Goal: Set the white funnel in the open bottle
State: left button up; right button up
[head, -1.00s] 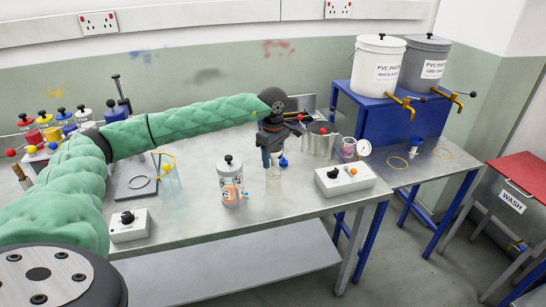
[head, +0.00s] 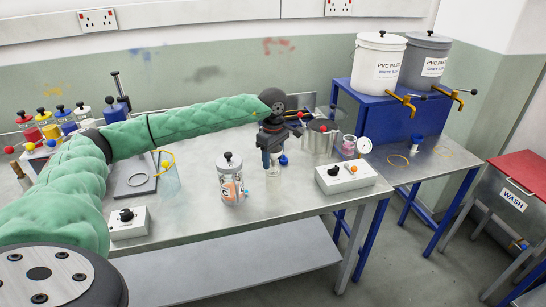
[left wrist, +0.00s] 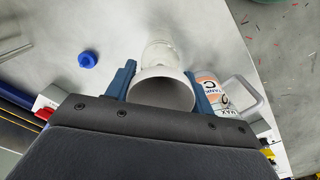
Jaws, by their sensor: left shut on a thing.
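The white funnel (left wrist: 163,91) is between the blue fingers of my left gripper (left wrist: 163,88) in the left wrist view, its wide mouth toward the camera. My left gripper (head: 271,158) is shut on it and shows above the bench in the head view. The clear, pale open bottle (left wrist: 158,50) is just beyond the funnel; it shows below the gripper in the head view (head: 273,180). The funnel hides the bottle's mouth, so I cannot tell whether its spout is inside. My right gripper is not in view.
A blue cap (left wrist: 88,59) lies beside the bottle. A labelled jar with a handle (head: 230,182) stands left of the bottle, close to the gripper. A white control box (head: 345,178) stands to the right and a metal pot (head: 320,140) behind.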

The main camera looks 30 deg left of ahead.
pick_arm(q)
jog(key=shift+f, duration=0.1)
jog(key=o, duration=0.7)
jog(key=shift+r+p, duration=1.55)
jog(key=shift+r, duration=3.95)
